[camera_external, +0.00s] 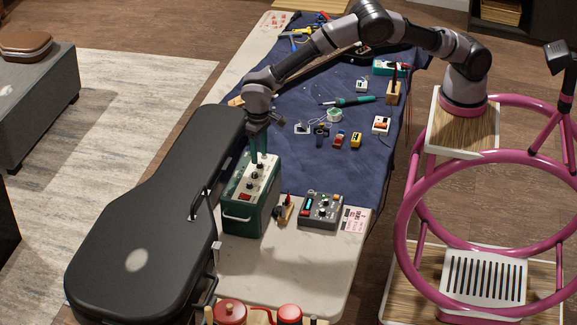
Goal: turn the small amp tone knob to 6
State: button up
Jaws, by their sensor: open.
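The small amp (247,219) is a green box with a pale top panel, a red switch and several dark knobs, standing on the table beside the guitar case. The knobs (258,175) sit in a row on the panel. Which one is the tone knob, and where any pointer is set, is too small to read. My gripper (258,158) points down over the far end of the panel, with its green fingers at or just above the far knobs. The fingers look open, but they partly hide the knobs there, and I cannot tell whether they touch one.
A black guitar case (150,225) lies close along the amp's left side. A grey pedal unit (321,210) and a small stand (284,208) are at its right. Red pots (230,312) stand at the near edge. Several tools and small parts lie on the blue cloth (285,160) behind.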

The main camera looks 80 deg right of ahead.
aim_at(260, 163)
notch_tip(260, 163, up, 8)
dwell(0.5)
jog(key=s+d+r+t+y, duration=0.1)
jog(key=s+d+r, duration=0.2)
jog(key=d+r, duration=0.5)
jog(key=s+d+r+m+t+y, duration=0.1)
jog(key=s+d+r, duration=0.2)
jog(key=d+r, duration=0.55)
jog(key=s+d+r+t+y, duration=0.1)
jog(key=s+d+r, duration=0.35)
jog(key=r, duration=0.55)
jog(key=s+d+r+t, duration=0.2)
jog(key=s+d+r, duration=0.3)
jog(key=s+d, duration=0.5)
jog(key=s+d+f+t+h, duration=0.1)
jog(key=s+d, duration=0.3)
jog(key=s, duration=1.1)
jog(key=shift+f+t, duration=0.6)
jog(key=shift+f, duration=0.1)
jog(key=shift+s+d, duration=0.1)
